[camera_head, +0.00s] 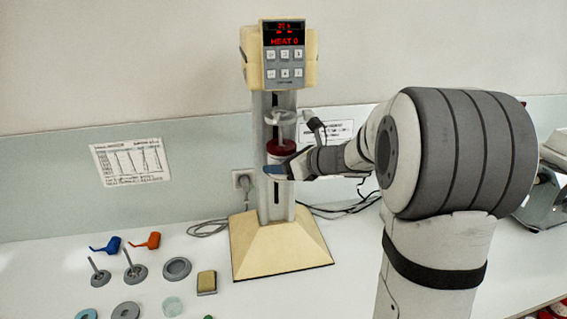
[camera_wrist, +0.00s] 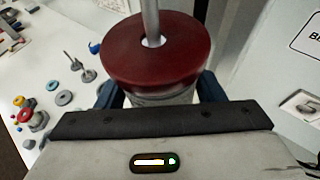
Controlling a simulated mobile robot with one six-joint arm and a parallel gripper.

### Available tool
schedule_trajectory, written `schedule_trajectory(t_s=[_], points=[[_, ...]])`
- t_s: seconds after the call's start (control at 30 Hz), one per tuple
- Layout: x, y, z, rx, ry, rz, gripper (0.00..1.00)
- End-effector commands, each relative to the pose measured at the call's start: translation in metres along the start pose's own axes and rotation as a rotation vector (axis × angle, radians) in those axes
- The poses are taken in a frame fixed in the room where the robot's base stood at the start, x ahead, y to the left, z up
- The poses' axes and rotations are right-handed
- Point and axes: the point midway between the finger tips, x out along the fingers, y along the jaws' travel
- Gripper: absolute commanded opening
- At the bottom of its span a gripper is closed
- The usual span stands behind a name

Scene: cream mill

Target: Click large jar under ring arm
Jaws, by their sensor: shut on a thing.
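The large jar (camera_wrist: 160,97) has a dark red lid (camera_wrist: 125,52) with a rod standing up through a hole in its middle. My gripper (camera_wrist: 160,95) is shut on the jar, with a blue finger on each side below the lid. In the head view my gripper (camera_head: 277,170) holds the jar upright at the column of the cream mill (camera_head: 283,240), well above its base. The ring arm (camera_head: 281,118) is a pale ring just above the red lid (camera_head: 281,146). Whether the jar touches the ring cannot be told.
The mill's display (camera_head: 284,40) shows red text. On the table at the left lie a blue scoop (camera_head: 106,245), an orange scoop (camera_head: 146,241), two stirrers (camera_head: 134,268), a grey ring (camera_head: 177,268) and a yellow sponge (camera_head: 207,282). Cables run behind the mill.

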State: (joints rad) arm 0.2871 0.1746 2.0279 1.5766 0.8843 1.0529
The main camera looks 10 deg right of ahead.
Motion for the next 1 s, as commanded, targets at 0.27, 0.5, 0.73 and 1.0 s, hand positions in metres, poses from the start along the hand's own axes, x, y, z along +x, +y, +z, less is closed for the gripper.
schedule_trajectory(t_s=[0.27, 0.5, 0.73, 1.0], points=[[-0.002, 0.0, 0.006, -0.001, -0.001, 0.0, 0.33], [-0.004, 0.0, 0.013, -0.001, -0.001, 0.001, 0.33], [-0.007, 0.001, 0.019, -0.001, -0.001, 0.001, 0.33], [-0.01, 0.001, 0.027, -0.001, -0.001, 0.001, 0.33]])
